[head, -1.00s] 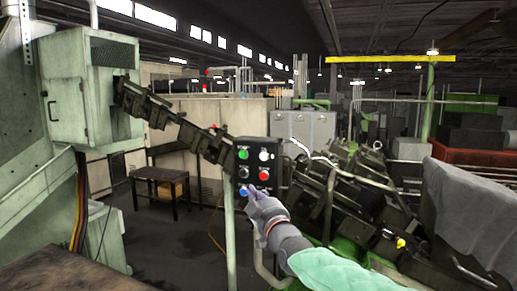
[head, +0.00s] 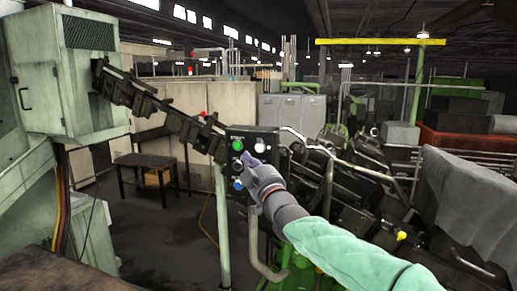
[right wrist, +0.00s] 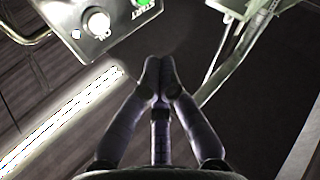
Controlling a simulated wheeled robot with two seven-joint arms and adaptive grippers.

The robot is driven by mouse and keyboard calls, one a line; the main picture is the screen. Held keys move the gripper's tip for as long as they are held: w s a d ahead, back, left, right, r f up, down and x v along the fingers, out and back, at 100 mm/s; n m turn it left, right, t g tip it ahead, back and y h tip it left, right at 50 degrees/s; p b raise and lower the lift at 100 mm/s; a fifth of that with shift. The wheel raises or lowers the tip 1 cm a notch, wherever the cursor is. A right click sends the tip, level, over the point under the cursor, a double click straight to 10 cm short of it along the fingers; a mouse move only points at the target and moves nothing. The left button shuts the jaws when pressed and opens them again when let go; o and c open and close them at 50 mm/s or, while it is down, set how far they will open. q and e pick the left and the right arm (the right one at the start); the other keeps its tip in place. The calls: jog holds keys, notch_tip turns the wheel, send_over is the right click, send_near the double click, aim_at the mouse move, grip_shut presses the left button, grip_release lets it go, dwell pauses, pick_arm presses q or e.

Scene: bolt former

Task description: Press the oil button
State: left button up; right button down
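The dark control box (head: 231,199) stands on a pale post near the middle of the head view. It bears a green button (head: 237,145), a white button (head: 261,145), a pale button (head: 237,164) and a blue button (head: 238,184). The green button (right wrist: 143,3), marked START, and the white button (right wrist: 97,22) show there. Contact with the panel cannot be told.
A dark chute (head: 150,105) slopes from the green machine cabinet (head: 90,75) at left down to the box. A small table (head: 147,162) stands behind. Dark machinery (head: 350,190) fills the right. Open floor shows left of the post.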

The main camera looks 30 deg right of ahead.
aim_at(259, 151)
jog(key=shift+w+d+p, duration=0.6)
jog(key=shift+w+d, duration=0.6)
jog(key=shift+d, duration=0.25)
jog(key=shift+w+d+p, duration=0.6)
jog(key=shift+w+d, duration=0.55)
jog(key=shift+d, duration=0.25)
jog(key=shift+w+d, duration=0.2)
jog(key=shift+d, duration=0.05)
jog(key=shift+w+d+r, duration=0.1)
jog(key=shift+w+d, duration=0.2)
jog(key=shift+d, duration=0.1)
dwell(0.6)
jog(key=shift+s+a+b, duration=0.55)
jog(key=shift+a+b, duration=0.15)
jog(key=shift+b, duration=0.55)
